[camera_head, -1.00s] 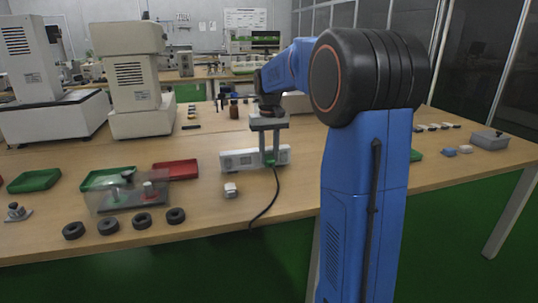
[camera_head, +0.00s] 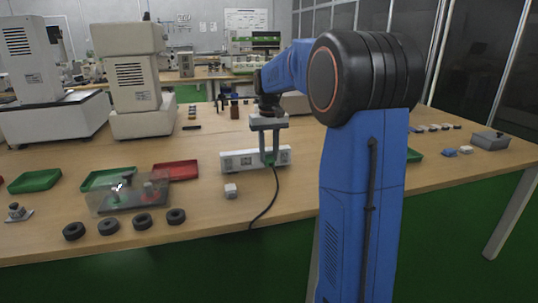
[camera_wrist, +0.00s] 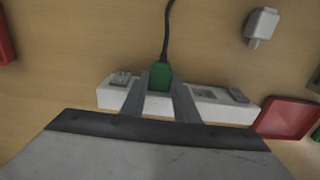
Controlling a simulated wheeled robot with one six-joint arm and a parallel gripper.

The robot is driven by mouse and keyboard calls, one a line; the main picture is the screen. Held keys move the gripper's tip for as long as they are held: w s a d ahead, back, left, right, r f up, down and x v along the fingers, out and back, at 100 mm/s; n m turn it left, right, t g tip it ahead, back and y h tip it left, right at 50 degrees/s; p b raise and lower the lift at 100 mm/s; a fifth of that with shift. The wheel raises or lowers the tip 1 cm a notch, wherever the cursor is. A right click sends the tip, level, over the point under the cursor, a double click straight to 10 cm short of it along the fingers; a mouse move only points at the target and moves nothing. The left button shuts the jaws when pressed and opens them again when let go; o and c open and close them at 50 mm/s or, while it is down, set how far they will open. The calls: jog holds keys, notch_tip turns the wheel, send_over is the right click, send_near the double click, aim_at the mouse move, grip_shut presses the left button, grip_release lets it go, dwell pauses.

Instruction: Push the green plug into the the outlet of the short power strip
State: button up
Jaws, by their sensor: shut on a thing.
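The green plug (camera_wrist: 160,76) is between the fingers of my gripper (camera_wrist: 162,92) in the wrist view, with its black cord running up and away. My gripper (camera_head: 268,160) is shut on it in the head view, pointing down in front of the white power strip (camera_head: 238,160). The strip also shows in the wrist view (camera_wrist: 220,106), with sockets on both sides of the plug. The plug is over or at the middle of the strip. The fingers hide the contact, so I cannot tell how deep it sits. The black cord (camera_head: 268,205) trails to the table's front edge.
A white adapter (camera_head: 231,190) lies in front of the strip and also shows in the wrist view (camera_wrist: 262,26). A red tray (camera_head: 175,171) and a clear box (camera_head: 128,196) stand to the left. Black rings (camera_head: 141,221) lie near the front edge.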

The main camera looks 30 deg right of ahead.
jog(key=o, duration=1.2)
notch_tip(320, 180, up, 18)
jog(key=shift+f, duration=0.25)
jog(key=s+a+f+n+t, duration=0.1)
jog(key=s+a+f, duration=0.4)
jog(key=s, duration=0.4)
jog(key=s+a+f+n+t, duration=0.1)
jog(key=s+a+f, duration=0.2)
jog(key=s+a, duration=0.55)
jog(key=s+a+f+n+t, duration=0.1)
jog(key=s+a+f+t, duration=0.1)
jog(key=s+f, duration=1.4)
jog(key=shift+s+a+t, duration=0.4)
jog(key=shift+s+a, duration=0.35)
jog(key=shift+a, duration=0.05)
